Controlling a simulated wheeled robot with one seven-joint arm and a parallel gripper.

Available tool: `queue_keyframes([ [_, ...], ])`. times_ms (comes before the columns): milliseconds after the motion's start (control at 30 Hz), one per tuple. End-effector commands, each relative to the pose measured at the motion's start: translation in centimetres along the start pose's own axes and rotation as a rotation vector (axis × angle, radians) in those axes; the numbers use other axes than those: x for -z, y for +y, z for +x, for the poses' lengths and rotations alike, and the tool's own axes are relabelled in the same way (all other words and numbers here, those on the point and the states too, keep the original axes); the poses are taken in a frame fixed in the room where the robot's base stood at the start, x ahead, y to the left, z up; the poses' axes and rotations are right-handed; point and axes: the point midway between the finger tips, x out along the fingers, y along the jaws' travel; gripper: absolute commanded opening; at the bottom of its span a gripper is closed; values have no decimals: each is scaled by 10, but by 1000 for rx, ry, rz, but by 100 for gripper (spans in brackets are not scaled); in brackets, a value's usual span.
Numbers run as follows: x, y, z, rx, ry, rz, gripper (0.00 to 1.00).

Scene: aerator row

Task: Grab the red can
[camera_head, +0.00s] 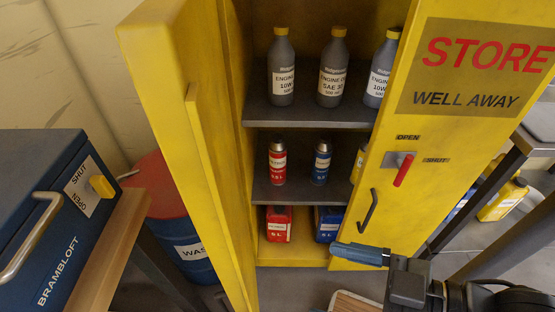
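The red can (277,164) stands upright on the middle shelf (299,192) of the yellow cabinet. It has a dark cap and a white label. A blue can (320,164) stands to its right with a gap between them. My gripper (345,251) is at the lower right, in front of the cabinet's right door. It is lower in the picture than the red can and apart from it. A blue-grey finger points left; whether the fingers are apart does not show.
Both cabinet doors stand open, the left (180,120) and the right (450,140). Grey bottles (281,75) fill the top shelf. A red container (279,232) and a blue one stand at the bottom. A blue Brambloft box (45,220) is at left.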

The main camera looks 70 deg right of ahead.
Motion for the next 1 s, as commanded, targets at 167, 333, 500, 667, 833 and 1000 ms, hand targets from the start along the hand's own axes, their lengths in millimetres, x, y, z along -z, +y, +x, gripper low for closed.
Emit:
queue_keyframes([
  [167,0,0,0,0,0,0,92],
  [333,-3,1,3,-6,4,2,92],
  [500,-30,10,28,-67,38,11,92],
  [667,-73,34,75,-168,88,26,92],
  [833,-112,72,130,-273,136,37,92],
  [1000,-141,124,184,-372,178,48,92],
])
